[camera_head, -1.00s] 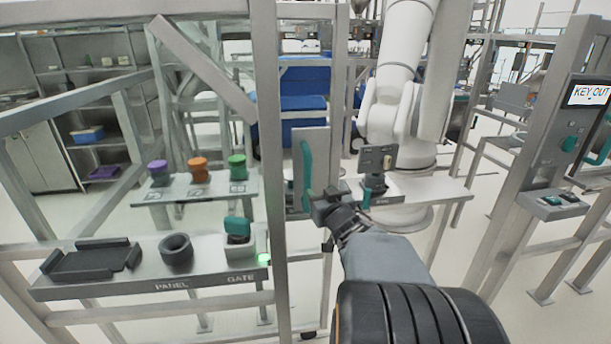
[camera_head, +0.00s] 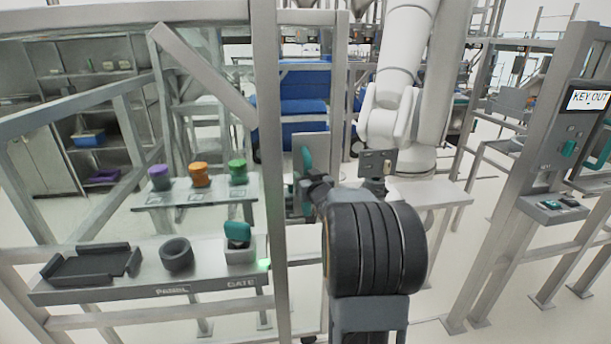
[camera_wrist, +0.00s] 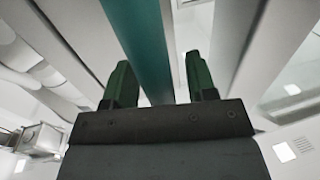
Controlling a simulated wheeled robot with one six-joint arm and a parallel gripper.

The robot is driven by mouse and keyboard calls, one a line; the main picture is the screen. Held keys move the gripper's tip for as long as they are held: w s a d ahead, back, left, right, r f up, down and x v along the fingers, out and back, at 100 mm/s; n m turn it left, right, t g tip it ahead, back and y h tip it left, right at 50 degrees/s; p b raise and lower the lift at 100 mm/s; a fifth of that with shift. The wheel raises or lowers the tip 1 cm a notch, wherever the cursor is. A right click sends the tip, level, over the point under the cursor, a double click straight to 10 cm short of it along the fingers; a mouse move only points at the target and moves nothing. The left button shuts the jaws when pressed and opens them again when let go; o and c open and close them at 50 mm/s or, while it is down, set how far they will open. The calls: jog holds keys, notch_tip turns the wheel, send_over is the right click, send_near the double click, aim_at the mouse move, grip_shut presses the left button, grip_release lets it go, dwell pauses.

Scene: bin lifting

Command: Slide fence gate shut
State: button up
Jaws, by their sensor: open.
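The fence gate (camera_head: 298,149) shows in the head view as a narrow grey panel just right of the thick fence post (camera_head: 269,130). Its upright teal handle (camera_head: 306,160) is partly hidden by my gripper and arm. My gripper (camera_head: 308,188) is at the handle's lower part, with its fingers hard to make out there. In the wrist view the handle (camera_wrist: 142,40) runs as a teal bar between the two dark green fingers of my gripper (camera_wrist: 158,60). The fingers stand apart, one on each side, with visible gaps to the bar.
A panel shelf (camera_head: 150,292) with a black tray, a black ring and a teal gate key block (camera_head: 238,236) stands at left. Behind it is a table with purple, orange and green pots. A white robot arm (camera_head: 392,115) stands behind the gate. A "KEY OUT" post (camera_head: 545,150) stands at right.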

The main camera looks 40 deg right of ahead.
jog(key=shift+w+d, duration=0.1)
jog(key=shift+w, duration=0.25)
grip_shut()
dwell(0.4)
